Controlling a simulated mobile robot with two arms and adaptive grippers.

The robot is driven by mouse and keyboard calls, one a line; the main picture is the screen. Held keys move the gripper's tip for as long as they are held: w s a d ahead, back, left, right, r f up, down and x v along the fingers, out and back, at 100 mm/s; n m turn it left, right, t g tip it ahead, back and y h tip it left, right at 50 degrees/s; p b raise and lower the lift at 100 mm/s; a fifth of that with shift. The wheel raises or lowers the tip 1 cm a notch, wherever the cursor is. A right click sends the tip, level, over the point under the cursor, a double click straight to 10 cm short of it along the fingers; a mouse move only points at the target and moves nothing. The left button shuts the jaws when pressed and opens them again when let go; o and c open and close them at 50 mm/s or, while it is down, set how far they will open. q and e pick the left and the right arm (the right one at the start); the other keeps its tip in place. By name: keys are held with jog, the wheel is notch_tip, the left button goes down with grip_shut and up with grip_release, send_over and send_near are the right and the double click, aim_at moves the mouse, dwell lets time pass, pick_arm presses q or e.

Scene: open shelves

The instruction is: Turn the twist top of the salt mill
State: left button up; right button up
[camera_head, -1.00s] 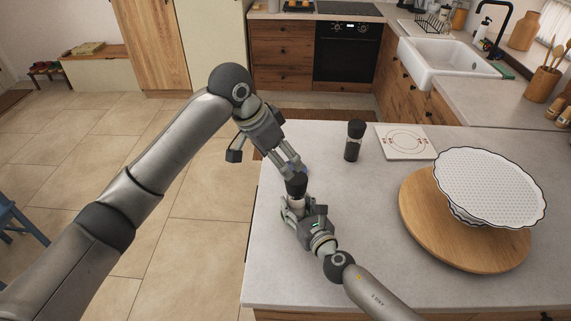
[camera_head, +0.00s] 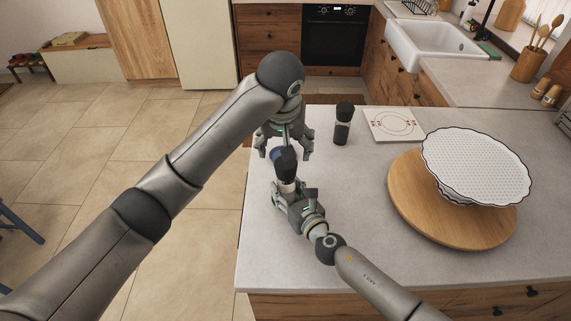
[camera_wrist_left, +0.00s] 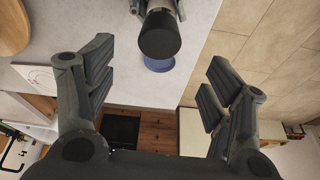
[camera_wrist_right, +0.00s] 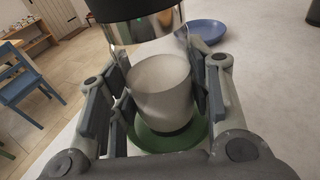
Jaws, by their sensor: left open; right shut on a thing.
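The salt mill has a pale body (camera_wrist_right: 160,88) and a black twist top (camera_head: 286,161). A silver collar lies between them in the right wrist view. My right gripper (camera_head: 287,190) is shut on the mill's body, with a finger on either side. My left gripper (camera_head: 283,148) is wide open and empty, pointing down by the black top. In the left wrist view the top (camera_wrist_left: 159,36) shows beyond the spread fingers, towards the upper edge, with nothing between the pads. The mill's underside is hidden.
A blue dish (camera_wrist_right: 208,30) lies near the mill, and a green round piece (camera_wrist_right: 168,138) shows below it. A dark mill (camera_head: 343,124) stands behind, beside a white board (camera_head: 393,125). The counter's front is clear.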

aim_at(286, 164)
pick_arm(q)
jog(key=w+f+n, duration=0.1)
jog(key=f, duration=0.2)
jog(key=w+f+n+y, duration=0.1)
jog(key=f, duration=0.2)
jog(key=w+f+n, duration=0.1)
jog(key=f+n, duration=0.1)
jog(key=f, duration=0.2)
jog(key=shift+w+d+f, duration=0.1)
jog(key=shift+w+d, duration=0.05)
jog(key=shift+w, duration=0.2)
jog(key=c, duration=1)
jog(key=shift+c, duration=0.3)
